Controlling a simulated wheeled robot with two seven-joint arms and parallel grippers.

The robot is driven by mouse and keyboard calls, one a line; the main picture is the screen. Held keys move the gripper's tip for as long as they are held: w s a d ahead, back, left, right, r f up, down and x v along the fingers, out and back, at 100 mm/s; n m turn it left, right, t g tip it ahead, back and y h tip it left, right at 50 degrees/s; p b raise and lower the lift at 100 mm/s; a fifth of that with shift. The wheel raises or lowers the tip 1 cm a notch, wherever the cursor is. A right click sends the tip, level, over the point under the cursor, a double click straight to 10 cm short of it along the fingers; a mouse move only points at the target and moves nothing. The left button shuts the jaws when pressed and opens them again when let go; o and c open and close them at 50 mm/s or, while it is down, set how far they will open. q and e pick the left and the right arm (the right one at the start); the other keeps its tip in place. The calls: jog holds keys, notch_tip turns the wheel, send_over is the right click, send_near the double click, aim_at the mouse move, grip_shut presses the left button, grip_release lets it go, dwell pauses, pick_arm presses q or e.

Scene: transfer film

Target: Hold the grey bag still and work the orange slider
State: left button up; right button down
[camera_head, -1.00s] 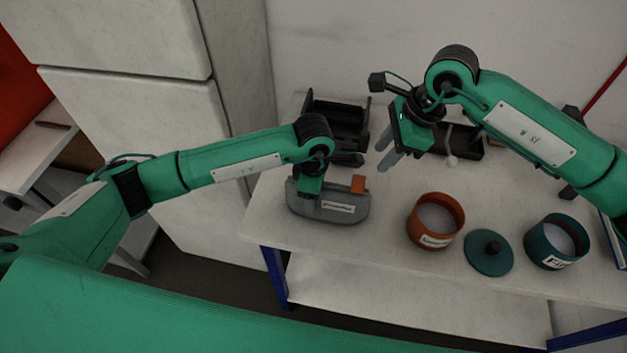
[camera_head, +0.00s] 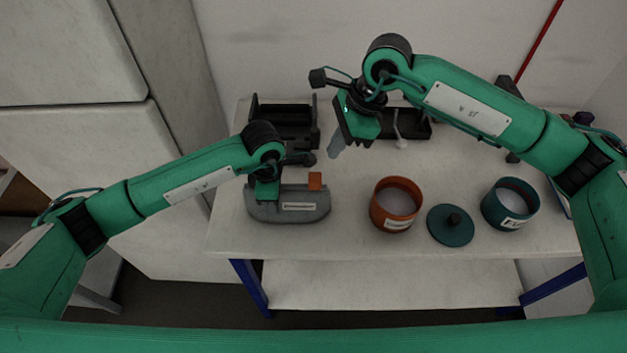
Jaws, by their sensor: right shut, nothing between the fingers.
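The grey bag (camera_head: 290,213), a rounded grey body with a white label, stands on the white table near its front left. The orange slider (camera_head: 315,181) is a small block at the right end of its top. My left gripper (camera_head: 266,193) reaches down onto the left part of the bag; its fingertips are hidden, so I cannot tell whether it grips. My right gripper (camera_head: 335,148) is shut and empty, above and behind the orange slider, apart from it, with its grey fingers pointing down.
An orange open pot (camera_head: 379,215) stands right of the bag. Beyond it are a teal lid (camera_head: 451,233) with a black knob and a teal pot (camera_head: 492,210). A black tray (camera_head: 285,112) and a dark box (camera_head: 415,128) stand at the back. The table's front edge is near.

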jog(key=f+y, duration=0.1)
jog(key=g+y, duration=0.1)
jog(key=y, duration=0.3)
send_near(315, 181)
jog(key=d, duration=0.2)
jog(key=d+f+m+t+y, duration=0.2)
jog(key=d+y, duration=0.1)
jog(key=d, duration=0.5)
jog(key=r+x, duration=0.1)
jog(key=x, duration=1.2)
jog(key=shift+s+a, duration=0.15)
jog(key=shift+a, duration=0.4)
